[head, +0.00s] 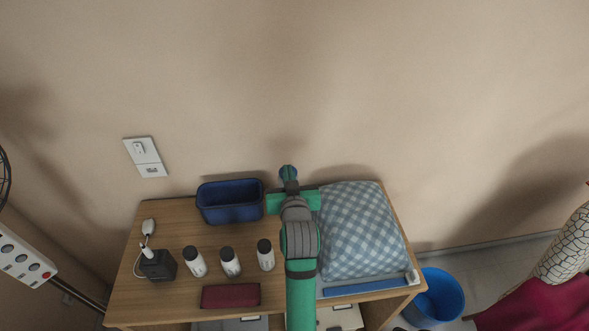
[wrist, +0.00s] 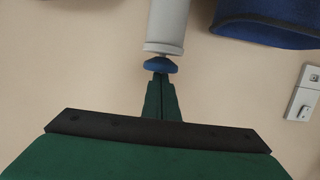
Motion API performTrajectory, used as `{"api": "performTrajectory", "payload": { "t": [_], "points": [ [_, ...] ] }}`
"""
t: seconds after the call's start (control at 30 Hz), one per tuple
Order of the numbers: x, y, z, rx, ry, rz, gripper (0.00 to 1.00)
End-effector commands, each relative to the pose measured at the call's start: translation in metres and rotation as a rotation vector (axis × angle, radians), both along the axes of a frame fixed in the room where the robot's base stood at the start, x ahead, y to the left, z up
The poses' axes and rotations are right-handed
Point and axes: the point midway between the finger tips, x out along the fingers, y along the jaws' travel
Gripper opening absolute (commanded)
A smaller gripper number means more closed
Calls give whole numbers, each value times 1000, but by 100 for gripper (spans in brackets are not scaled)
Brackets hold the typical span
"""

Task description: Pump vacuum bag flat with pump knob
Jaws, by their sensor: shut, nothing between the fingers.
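The vacuum bag (head: 360,232), puffed up with blue-and-white checks, lies on the right of the wooden table. A white-and-blue strip (head: 368,287) runs along its front edge. In the wrist view a pale grey pump cylinder (wrist: 167,24) ends in a round blue pump knob (wrist: 160,65). My arm hides the bag's left side and the pump's lower part.
A dark blue basket (head: 230,215) stands left of my arm at the table's back. A blue bucket (head: 440,297) stands on the floor right. The wall is close behind.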

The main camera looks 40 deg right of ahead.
Motion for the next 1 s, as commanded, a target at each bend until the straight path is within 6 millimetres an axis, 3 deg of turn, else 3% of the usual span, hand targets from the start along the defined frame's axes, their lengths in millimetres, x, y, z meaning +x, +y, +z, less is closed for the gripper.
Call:
{"api": "performTrajectory", "payload": {
  "t": [0.43, 0.73, 1.0],
  "points": [
    [2, 4, -5, 11, 15, 7, 0],
    [3, 4, 38, 2, 2, 8, 0],
    [-37, 27, 49, 2, 3, 5, 0]
  ]
}}
